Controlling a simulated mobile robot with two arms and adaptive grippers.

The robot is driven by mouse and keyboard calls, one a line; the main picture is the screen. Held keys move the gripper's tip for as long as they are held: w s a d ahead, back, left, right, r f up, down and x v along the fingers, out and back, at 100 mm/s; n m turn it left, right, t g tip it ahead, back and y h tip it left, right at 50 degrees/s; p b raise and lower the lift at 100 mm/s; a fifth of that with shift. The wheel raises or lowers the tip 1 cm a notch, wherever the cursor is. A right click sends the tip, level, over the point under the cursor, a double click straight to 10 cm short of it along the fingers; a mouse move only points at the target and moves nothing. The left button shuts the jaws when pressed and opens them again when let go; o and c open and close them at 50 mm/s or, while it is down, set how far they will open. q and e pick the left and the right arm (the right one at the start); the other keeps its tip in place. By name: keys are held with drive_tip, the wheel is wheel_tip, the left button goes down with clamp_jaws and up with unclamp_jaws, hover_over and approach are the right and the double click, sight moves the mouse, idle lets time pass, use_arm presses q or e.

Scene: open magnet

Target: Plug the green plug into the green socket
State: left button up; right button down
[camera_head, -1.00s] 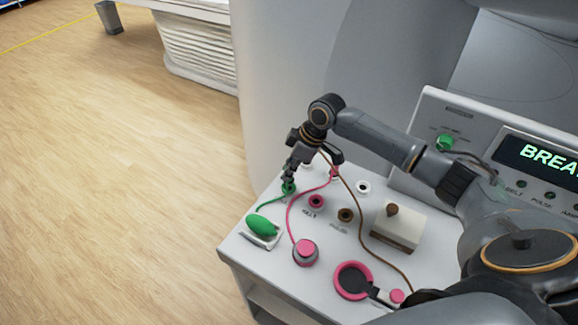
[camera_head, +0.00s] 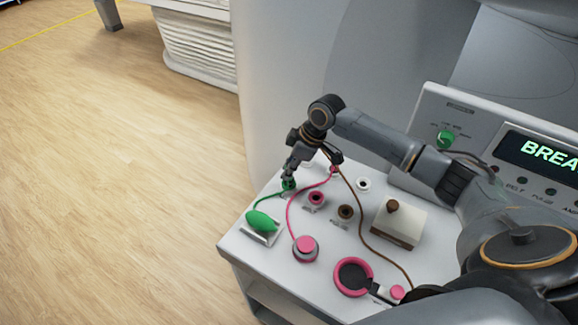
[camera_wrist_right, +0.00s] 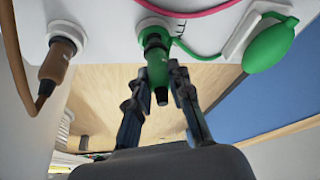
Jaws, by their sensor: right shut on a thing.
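The green plug (camera_wrist_right: 157,70) is between the fingers of my right gripper (camera_wrist_right: 160,80), which is shut on it; the gripper also shows in the head view (camera_head: 289,178). The plug's end is at the green socket (camera_wrist_right: 150,24), in line with it and seemingly in its mouth; how deep it sits I cannot tell. In the head view the gripper mostly covers plug and socket, with a bit of green (camera_head: 289,185) showing below the fingers. A green cord runs from the plug to a green bulb (camera_head: 262,221) on a holder. My left gripper is not in view.
On the white table (camera_head: 275,285) are a pink socket (camera_head: 316,198), a brown socket (camera_head: 346,212), a white socket (camera_head: 363,185), a pink button (camera_head: 306,247) and a box (camera_head: 398,222). A brown plug (camera_wrist_right: 57,62) sits in a neighbouring socket. Pink and brown cords cross the table.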

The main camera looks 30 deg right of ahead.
drive_tip(key=shift+f, duration=0.75)
drive_tip(key=c, duration=1.1)
unclamp_jaws()
drive_tip(key=shift+c, duration=0.2)
